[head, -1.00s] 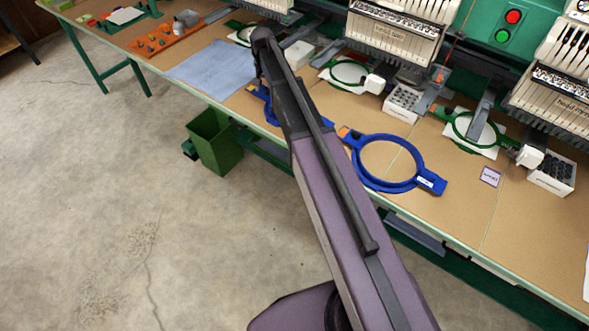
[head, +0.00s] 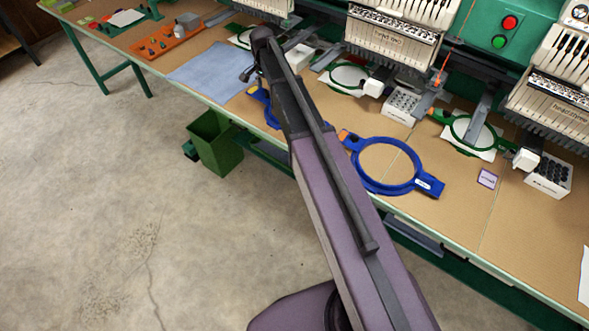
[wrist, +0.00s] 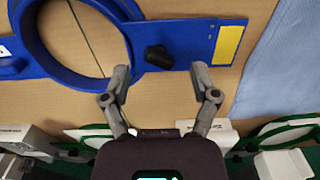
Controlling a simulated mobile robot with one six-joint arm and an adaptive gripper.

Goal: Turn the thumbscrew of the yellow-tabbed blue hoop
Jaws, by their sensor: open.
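In the wrist view, the blue hoop (wrist: 82,74) lies flat on the tan tabletop. Its flat arm at the right ends in a yellow tab (wrist: 229,44). A dark thumbscrew (wrist: 158,57) stands up from this arm, between the ring and the tab. My gripper (wrist: 161,71) is open and empty, its two fingertips to the left and right of the thumbscrew and apart from it; how high they are above it I cannot tell. In the head view, my arm hides most of this hoop (head: 258,95), its tab and thumbscrew; my gripper's end shows near the blue cloth.
A second blue hoop (head: 364,181) with an orange tab lies right of my arm. A blue-grey cloth (head: 205,72) lies beside the yellow tab. Embroidery machines with green hoops (head: 347,77) and white boxes (head: 402,104) line the table's back. A green bin (head: 217,143) stands below.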

